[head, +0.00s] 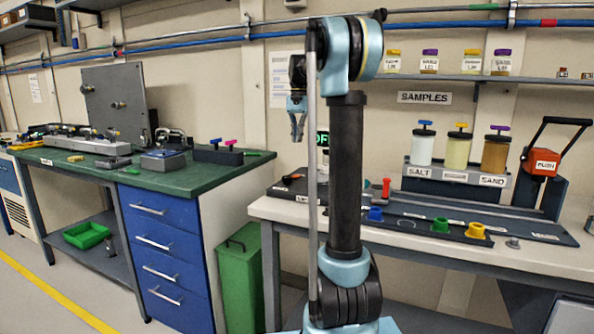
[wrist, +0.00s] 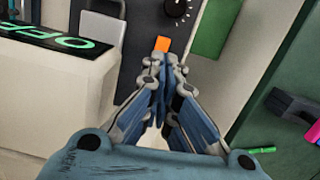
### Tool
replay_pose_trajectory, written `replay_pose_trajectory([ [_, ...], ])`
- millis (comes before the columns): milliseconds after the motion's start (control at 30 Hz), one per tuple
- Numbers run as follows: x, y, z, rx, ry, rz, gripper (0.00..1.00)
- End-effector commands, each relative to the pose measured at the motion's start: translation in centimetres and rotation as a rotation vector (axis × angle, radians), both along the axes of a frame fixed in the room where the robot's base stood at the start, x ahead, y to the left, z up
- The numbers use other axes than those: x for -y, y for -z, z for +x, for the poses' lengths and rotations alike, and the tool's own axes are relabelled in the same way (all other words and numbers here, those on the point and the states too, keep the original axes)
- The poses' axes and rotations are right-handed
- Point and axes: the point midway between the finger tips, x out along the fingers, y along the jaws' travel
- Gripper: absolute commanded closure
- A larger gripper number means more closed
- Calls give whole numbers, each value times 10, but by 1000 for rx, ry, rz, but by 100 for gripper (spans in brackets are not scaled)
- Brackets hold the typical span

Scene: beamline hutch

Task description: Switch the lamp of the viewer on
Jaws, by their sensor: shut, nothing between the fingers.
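In the wrist view a dark panel (wrist: 140,50) carries an orange switch (wrist: 162,44) and a black knob (wrist: 177,8) with white dial marks. I cannot tell for certain that this panel is part of the viewer. My gripper (wrist: 164,62) is shut and empty, its fingertips just below the orange switch in the picture; whether they touch it is unclear. A black sign with green letters "OF" (wrist: 50,40) lies to the left on a pale box. In the head view my gripper (head: 297,138) hangs left of my arm, and the green-lettered sign (head: 323,139) is partly hidden.
A green-topped bench (head: 190,178) with blue drawers stands on the left. A bright green stick (wrist: 260,150) lies at the right of the wrist view.

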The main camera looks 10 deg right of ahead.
Motion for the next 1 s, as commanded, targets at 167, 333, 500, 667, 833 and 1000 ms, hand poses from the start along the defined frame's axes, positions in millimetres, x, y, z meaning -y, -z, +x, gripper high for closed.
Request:
replay_pose_trajectory([
  [167, 5, -5, 13, -4, 56, 10, 100],
  [333, 10, -6, 15, -5, 73, 13, 100],
  [500, 13, -6, 15, -5, 77, 12, 100],
  [667, 15, -3, 15, -4, 78, 11, 100],
  [833, 14, 15, 13, -4, 78, 11, 100],
  [1000, 12, 44, 9, -4, 78, 11, 100],
])
